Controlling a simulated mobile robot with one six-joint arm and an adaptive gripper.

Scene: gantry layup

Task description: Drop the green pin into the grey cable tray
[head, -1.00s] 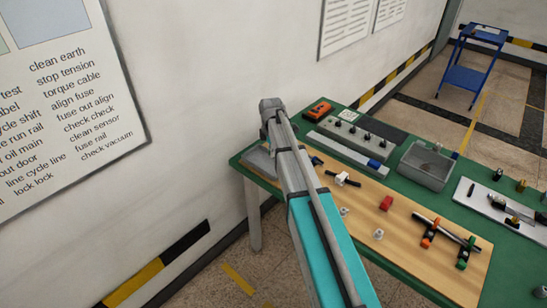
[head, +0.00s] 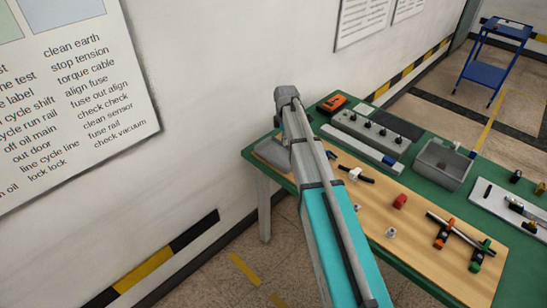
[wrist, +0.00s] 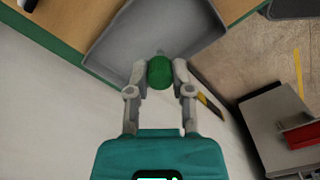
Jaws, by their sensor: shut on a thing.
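My gripper (wrist: 160,80) is shut on the green pin (wrist: 160,71), whose rounded end shows between the fingertips in the wrist view. Behind the pin in that view is a grey tray (wrist: 125,42), with the pin overlapping its near edge; I cannot tell the height between them. In the head view a grey tray (head: 268,154) sits at the table's left corner, partly covered by my arm. My gripper and the pin are hidden in the head view.
The green table (head: 425,262) carries a wooden board with clamps, a red block (head: 400,202) and small parts. A deeper grey bin (head: 440,178) stands behind the board. A wall borders the table's left side. A blue trolley (head: 495,60) stands far off.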

